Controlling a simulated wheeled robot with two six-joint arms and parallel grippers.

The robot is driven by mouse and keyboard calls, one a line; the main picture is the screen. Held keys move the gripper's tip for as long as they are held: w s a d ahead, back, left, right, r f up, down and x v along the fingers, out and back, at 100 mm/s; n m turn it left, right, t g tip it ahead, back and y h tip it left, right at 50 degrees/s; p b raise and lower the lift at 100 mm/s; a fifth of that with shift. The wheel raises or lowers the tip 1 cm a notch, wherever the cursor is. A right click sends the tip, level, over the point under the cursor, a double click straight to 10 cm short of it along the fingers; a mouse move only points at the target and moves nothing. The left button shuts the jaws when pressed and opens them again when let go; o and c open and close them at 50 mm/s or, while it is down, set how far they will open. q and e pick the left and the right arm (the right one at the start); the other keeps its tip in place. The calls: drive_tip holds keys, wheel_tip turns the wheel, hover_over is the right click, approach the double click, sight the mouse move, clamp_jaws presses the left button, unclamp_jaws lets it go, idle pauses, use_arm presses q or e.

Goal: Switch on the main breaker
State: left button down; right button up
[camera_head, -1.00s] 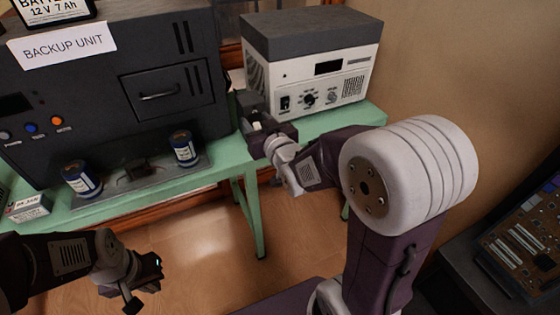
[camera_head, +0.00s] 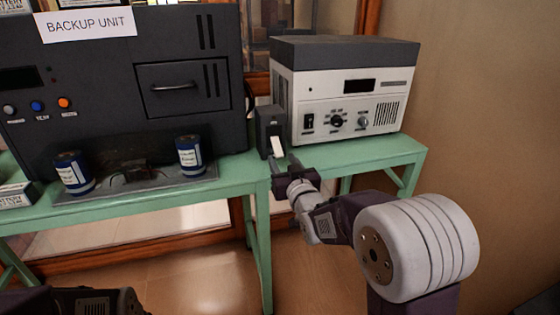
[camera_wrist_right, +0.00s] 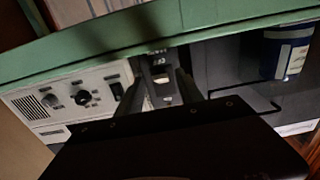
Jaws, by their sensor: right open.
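The main breaker appears to be the small black box (camera_head: 269,126) on the green table, between the backup unit and the white instrument. It has a white lever (camera_head: 277,147) on its front. In the right wrist view the breaker (camera_wrist_right: 157,66) and its pale lever (camera_wrist_right: 162,88) show between the fingers. My right gripper (camera_head: 284,163) is open, just in front of the lever and low on the breaker; its two dark fingers (camera_wrist_right: 157,92) flank the lever. I cannot tell whether they touch it. My left arm's end (camera_head: 98,301) is cut off at the bottom left.
The dark backup unit (camera_head: 100,95) stands left of the breaker, with blue cans (camera_head: 190,156) before it. The white instrument (camera_head: 345,104) with switch and knobs stands close on the right. The green table's front edge (camera_head: 225,190) lies below. Open floor is in front.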

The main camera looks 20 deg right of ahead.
sight(280, 157)
drive_tip(key=shift+w, duration=1.55)
clamp_jaws()
